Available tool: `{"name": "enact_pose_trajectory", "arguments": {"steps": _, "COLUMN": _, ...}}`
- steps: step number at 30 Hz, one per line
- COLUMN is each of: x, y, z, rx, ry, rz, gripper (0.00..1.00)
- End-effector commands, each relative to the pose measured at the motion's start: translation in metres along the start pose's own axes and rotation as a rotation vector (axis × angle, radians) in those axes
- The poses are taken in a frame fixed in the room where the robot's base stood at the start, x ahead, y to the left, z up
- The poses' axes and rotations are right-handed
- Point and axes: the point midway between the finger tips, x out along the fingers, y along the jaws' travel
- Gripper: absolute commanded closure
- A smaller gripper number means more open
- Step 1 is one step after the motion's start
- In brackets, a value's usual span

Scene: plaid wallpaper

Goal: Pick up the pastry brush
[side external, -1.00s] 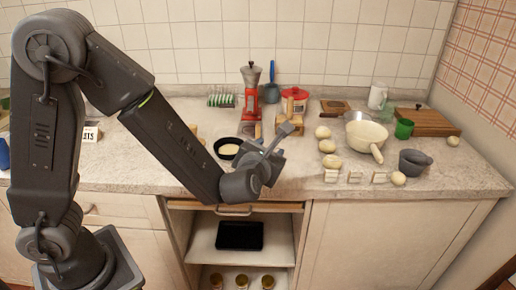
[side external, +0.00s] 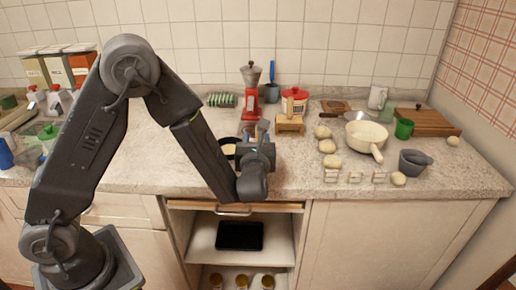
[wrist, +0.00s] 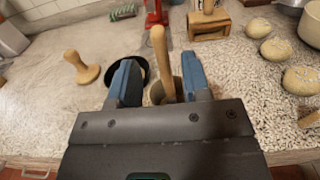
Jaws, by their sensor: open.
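My gripper (wrist: 160,66) is open, with one blue finger on each side of the handle in the picture. I cannot tell whether either finger touches it. In the side view my gripper (side external: 258,134) is low over the counter's front part and hides the handle.
A dark pan (wrist: 122,75) is partly behind the left finger, with a wooden stamp-like tool (wrist: 82,68) left of it. Several dough balls (side external: 327,146) and a bowl (side external: 366,133) are right.

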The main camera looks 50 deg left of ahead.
Motion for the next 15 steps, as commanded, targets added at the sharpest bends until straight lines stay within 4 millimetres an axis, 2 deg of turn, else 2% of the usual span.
{"name": "enact_pose_trajectory", "arguments": {"steps": 9, "x": 0.043, "y": -0.002, "z": -0.004, "rx": 0.0, "ry": 0.001, "rz": 0.004, "gripper": 0.56}}
{"name": "enact_pose_trajectory", "arguments": {"steps": 15, "x": 0.051, "y": -0.003, "z": -0.003, "rx": 0.0, "ry": 0.0, "rz": 0.001, "gripper": 0.56}}
